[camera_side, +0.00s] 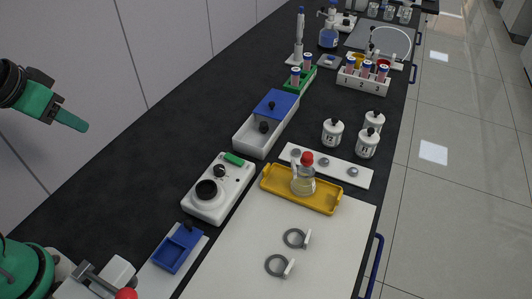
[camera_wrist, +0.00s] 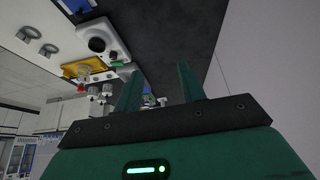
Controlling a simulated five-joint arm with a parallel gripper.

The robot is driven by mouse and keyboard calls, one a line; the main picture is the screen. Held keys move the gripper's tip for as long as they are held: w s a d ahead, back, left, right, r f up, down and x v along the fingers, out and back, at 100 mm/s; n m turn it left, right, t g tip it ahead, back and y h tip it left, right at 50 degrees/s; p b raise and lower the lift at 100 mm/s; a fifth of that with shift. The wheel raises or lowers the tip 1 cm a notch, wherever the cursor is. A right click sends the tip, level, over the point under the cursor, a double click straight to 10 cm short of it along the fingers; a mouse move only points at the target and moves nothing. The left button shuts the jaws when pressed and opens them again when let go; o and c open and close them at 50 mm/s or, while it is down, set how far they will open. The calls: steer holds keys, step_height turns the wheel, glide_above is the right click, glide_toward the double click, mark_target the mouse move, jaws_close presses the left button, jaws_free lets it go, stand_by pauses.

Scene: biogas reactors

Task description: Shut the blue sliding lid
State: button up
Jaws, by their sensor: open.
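A blue lid (camera_side: 276,103) lies over the far part of a long white box (camera_side: 250,139) in the side view. The near part of the box is uncovered, and a black knob (camera_side: 264,127) shows at the lid's near edge. My gripper (camera_side: 72,121) is up at the left, well apart from the box, with green fingers. In the wrist view my gripper (camera_wrist: 160,68) is open, with a clear gap between its fingers and nothing held. I cannot make out the lid clearly in the wrist view.
A white device with a black dial (camera_side: 206,190) stands nearer than the box. A blue recessed piece with a knob (camera_side: 177,250) is in front. A yellow tray (camera_side: 325,205) holds a red-capped flask (camera_side: 304,181). A green tube rack (camera_side: 300,80) stands behind. The dark bench at left is clear.

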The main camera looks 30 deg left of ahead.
steer(key=w+d+r, duration=0.2)
steer(key=w+r, duration=0.2)
steer(key=w, duration=0.7)
steer(key=n+h, duration=0.1)
steer(key=n, duration=0.2)
glide_above(271, 103)
steer(key=s+a, duration=0.1)
steer(key=s, duration=0.3)
step_height(271, 103, down, 16)
steer(key=shift+w+f+g, duration=0.15)
steer(key=shift+g, duration=0.25)
steer(key=shift+x, duration=3.85)
jaws_close()
